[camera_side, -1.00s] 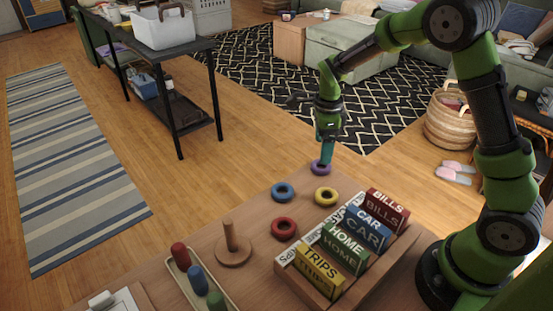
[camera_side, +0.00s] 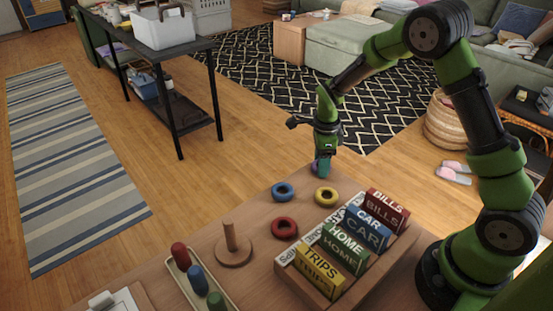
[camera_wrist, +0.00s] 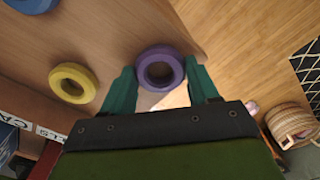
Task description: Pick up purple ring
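The purple ring (camera_wrist: 159,53) lies near the table's far corner. In the wrist view it sits between the two teal fingertips of my gripper (camera_wrist: 160,82), which are spread apart, one on each side of it. I cannot tell whether the fingers touch it. In the side view my gripper (camera_side: 322,172) points down at the far table edge and hides most of the purple ring (camera_side: 314,166).
A yellow ring (camera_side: 326,196), a blue ring (camera_side: 283,191) and a red ring (camera_side: 284,228) lie nearby on the table. A wooden peg stand (camera_side: 232,248) stands left of a box of labelled blocks (camera_side: 316,283). The table edge is close beyond the purple ring.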

